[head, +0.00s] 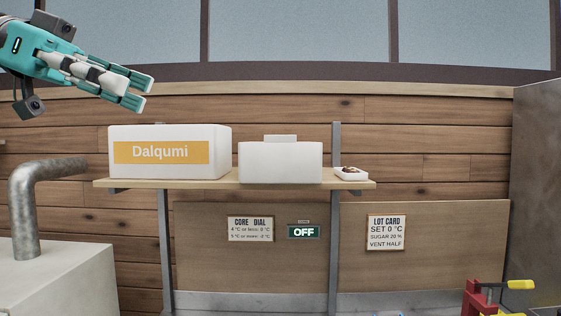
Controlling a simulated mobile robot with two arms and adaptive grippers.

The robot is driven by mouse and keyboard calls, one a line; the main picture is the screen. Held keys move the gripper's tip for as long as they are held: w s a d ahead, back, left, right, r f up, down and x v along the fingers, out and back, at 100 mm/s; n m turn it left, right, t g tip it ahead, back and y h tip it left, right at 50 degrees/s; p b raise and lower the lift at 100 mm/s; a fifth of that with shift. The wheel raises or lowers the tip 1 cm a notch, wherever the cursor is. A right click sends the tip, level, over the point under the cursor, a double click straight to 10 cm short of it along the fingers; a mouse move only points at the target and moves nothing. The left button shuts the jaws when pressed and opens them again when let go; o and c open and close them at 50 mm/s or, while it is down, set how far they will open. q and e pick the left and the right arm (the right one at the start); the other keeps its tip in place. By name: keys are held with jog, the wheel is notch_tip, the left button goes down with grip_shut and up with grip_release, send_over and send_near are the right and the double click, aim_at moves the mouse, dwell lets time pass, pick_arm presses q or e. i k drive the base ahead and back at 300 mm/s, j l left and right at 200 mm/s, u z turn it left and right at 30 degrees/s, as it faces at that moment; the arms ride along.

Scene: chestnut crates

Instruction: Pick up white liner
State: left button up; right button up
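A plain white box-shaped piece (280,162) with a small raised tab on top sits on the wooden wall shelf; it may be the white liner, but no label shows on it. A larger white box (222,160) with an orange "Dalqumi" label stands to its left on the same shelf. My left gripper (146,93) is at the upper left, above the labelled box and clear of the shelf. Its fingers look apart with nothing between them. My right gripper is out of view.
The shelf (200,183) also holds a small white dish (351,174) with brown bits at its right end. Upright posts carry the shelf. A bent metal pipe (24,195) rises at the left. A red clamp-like tool (480,298) with a yellow handle is at lower right.

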aim_at(279, 159)
jog(key=i, duration=1.65)
